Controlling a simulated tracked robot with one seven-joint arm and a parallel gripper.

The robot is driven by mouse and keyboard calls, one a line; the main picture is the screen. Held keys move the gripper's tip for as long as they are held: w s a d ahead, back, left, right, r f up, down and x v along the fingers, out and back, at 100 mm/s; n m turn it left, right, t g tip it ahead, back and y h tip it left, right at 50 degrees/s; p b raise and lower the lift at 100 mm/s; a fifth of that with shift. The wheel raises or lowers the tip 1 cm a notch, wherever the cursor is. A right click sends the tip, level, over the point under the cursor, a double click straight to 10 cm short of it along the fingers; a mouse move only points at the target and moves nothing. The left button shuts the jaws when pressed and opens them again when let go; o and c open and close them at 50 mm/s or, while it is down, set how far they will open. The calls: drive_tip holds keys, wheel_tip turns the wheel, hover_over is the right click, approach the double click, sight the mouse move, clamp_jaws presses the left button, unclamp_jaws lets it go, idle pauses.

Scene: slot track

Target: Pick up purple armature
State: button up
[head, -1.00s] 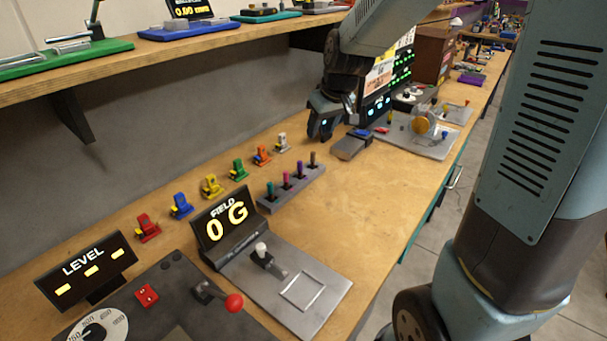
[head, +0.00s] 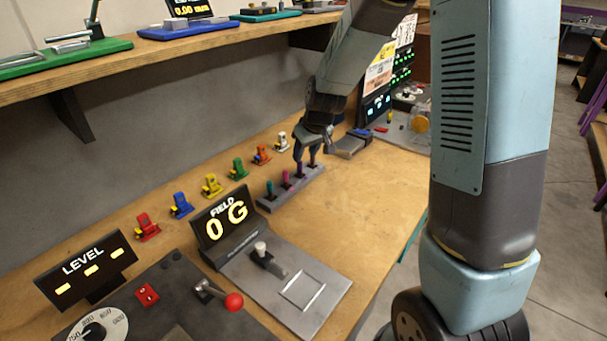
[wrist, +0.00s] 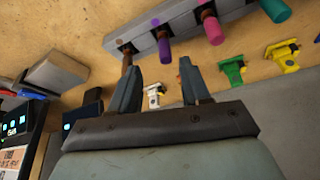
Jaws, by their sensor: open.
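The purple armature (wrist: 165,46) stands in a slot of the grey rail (wrist: 145,45). In the head view its purple part (head: 300,170) shows just below my gripper (head: 306,156). In the wrist view my gripper (wrist: 157,64) is open, and the purple armature lies in the picture between its two fingertips, slightly beyond them. Nothing is held. The brown armature (wrist: 128,72) is close by the left fingertip in the wrist view. Whether either finger touches an armature, I cannot tell.
The magenta armature (head: 286,180) and the teal armature (head: 269,190) share the rail. Several coloured clips, such as the green one (head: 238,168), stand in a row behind it. The FIELD display (head: 222,222) is at front left. The bench right of the rail (head: 350,210) is clear.

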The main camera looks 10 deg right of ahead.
sight(300, 171)
drive_tip(key=shift+a+x, duration=0.15)
drive_tip(key=shift+x, duration=1.2)
drive_tip(key=shift+a+x, duration=0.2)
drive_tip(key=shift+x, duration=1.2)
drive_tip(key=shift+s, duration=0.2)
clamp_jaws()
